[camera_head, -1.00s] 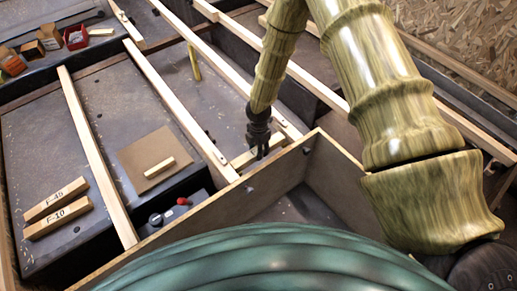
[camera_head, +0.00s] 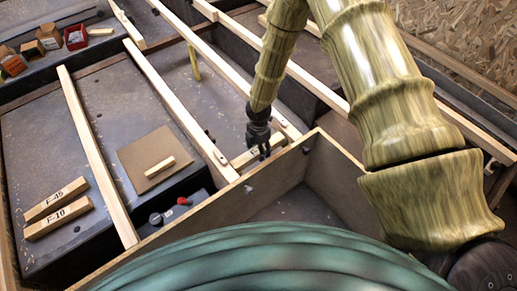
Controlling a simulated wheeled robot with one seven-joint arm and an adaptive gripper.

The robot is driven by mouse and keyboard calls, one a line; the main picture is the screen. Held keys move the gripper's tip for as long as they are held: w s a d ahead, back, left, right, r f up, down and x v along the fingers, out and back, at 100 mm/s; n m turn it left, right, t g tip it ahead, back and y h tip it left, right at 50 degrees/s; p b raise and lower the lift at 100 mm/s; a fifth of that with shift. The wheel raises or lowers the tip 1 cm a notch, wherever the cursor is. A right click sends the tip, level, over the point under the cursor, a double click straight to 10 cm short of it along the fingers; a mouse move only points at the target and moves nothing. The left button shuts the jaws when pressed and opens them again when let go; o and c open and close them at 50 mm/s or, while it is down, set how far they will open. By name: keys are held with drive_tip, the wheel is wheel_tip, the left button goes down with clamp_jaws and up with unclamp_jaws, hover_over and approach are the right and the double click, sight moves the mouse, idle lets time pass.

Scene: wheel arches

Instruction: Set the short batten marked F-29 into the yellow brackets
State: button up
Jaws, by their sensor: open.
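A short wooden batten (camera_head: 241,161) lies between two long rails, against the near board. A dark mark shows on its face, but my gripper covers part of it and I cannot read F-29. My dark gripper (camera_head: 259,151) is open, its fingers pointing down at the batten's middle and right part. I cannot tell whether the fingers touch it. No yellow brackets can be made out around the batten. A small upright yellow piece (camera_head: 194,63) stands farther back beside a rail.
Battens F-45 (camera_head: 56,199) and F-10 (camera_head: 58,218) lie at the left. A short unmarked block (camera_head: 160,167) lies on a brown square (camera_head: 140,153). A red knob (camera_head: 184,201) is near the front board. Small boxes (camera_head: 48,36) stand at the back left.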

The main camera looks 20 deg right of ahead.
wheel_tip(320, 180, up, 12)
drive_tip(key=shift+f, duration=0.2)
idle(0.4)
